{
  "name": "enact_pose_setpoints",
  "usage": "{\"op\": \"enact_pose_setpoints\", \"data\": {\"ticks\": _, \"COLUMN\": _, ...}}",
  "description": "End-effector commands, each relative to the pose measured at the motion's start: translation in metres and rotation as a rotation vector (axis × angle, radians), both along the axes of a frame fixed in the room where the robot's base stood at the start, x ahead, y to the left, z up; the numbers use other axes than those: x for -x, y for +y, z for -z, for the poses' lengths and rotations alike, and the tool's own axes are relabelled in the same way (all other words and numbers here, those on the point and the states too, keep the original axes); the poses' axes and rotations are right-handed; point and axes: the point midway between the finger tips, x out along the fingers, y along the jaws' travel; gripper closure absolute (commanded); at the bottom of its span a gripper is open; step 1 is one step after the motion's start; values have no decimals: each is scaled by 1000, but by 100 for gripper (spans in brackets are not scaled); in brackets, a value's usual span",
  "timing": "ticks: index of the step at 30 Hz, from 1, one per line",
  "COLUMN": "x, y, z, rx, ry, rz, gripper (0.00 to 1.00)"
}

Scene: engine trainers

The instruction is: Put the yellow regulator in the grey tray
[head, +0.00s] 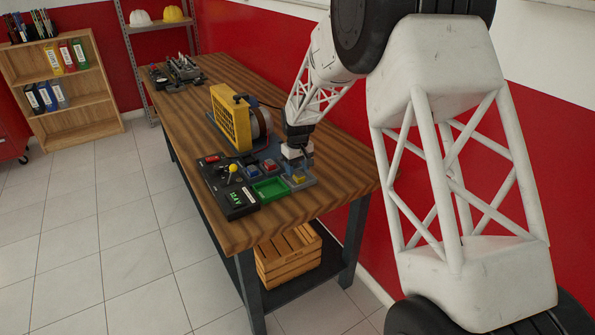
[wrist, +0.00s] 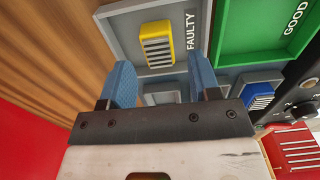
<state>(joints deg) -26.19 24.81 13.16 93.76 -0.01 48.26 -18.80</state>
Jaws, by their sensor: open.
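The yellow regulator (wrist: 157,45), with dark ribs on top, lies inside the grey tray (wrist: 119,29) marked FAULTY in the wrist view. In the head view the yellow regulator (head: 299,178) also shows in the grey tray (head: 309,183) at the near right corner of the trainer. My gripper (wrist: 160,74) is open, its two blue fingers apart with nothing held between them. It is just beside the tray, and the regulator is beyond the fingertips. In the head view my gripper (head: 299,163) is above the trainer, next to the tray.
The green tray (wrist: 262,32), marked GOOD, is empty beside the grey tray. A blue regulator (wrist: 258,95) and a red regulator (wrist: 292,150) sit nearby. A control box (head: 233,197) and a yellow-framed engine unit (head: 231,118) stand close by on the wooden bench (head: 300,212).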

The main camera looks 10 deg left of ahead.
Motion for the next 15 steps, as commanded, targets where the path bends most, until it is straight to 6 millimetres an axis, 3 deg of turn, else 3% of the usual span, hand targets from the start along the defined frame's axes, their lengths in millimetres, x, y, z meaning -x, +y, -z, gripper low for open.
{"op": "enact_pose_setpoints", "data": {"ticks": 15, "x": 0, "y": 0, "z": -79, "rx": -1, "ry": -2, "rz": 0, "gripper": 43}}
